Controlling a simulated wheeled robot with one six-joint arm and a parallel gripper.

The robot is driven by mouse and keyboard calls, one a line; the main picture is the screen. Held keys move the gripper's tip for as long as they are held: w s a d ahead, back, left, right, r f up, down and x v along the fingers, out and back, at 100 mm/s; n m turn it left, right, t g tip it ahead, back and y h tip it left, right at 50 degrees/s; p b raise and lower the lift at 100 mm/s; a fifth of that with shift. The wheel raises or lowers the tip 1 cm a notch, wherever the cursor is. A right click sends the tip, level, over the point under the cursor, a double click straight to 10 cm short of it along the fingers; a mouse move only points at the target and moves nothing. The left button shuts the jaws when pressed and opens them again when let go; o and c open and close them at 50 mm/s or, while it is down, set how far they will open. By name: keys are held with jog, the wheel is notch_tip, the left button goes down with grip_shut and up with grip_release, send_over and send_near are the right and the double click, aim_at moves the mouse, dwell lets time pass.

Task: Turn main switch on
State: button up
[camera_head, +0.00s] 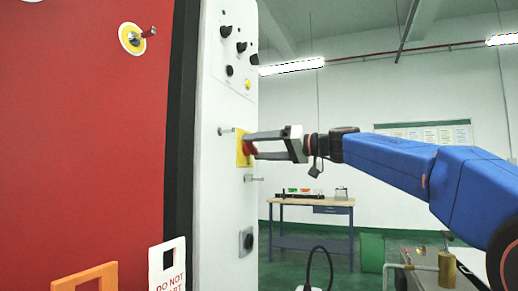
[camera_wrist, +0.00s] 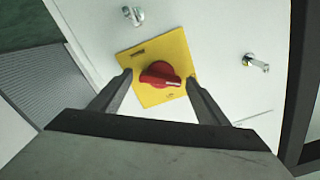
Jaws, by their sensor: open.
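The main switch is a red rotary knob (camera_wrist: 160,74) on a yellow plate (camera_wrist: 151,97), fixed to a white cabinet panel. In the head view the red knob (camera_head: 251,148) and yellow plate (camera_head: 240,152) show on the narrow white cabinet face (camera_head: 222,185). My gripper (camera_wrist: 158,76) is open, with one finger on each side of the knob. In the head view my gripper (camera_head: 250,146) reaches in from the right, its fingertips close to the plate. I cannot tell whether either finger touches the knob.
Metal pegs stick out near the plate, at the upper left (camera_wrist: 133,15) and right (camera_wrist: 256,63) in the wrist view. Black knobs (camera_head: 227,31) sit higher on the cabinet. A large red panel (camera_head: 80,140) stands at left. A workbench (camera_head: 310,205) is behind.

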jog(key=shift+c, duration=0.6)
jog(key=c, duration=0.9)
jog(key=m, duration=0.6)
jog(key=shift+w+f, duration=0.1)
jog(key=m, duration=0.5)
jog(key=shift+f+m, duration=0.1)
jog(key=shift+m, duration=0.3)
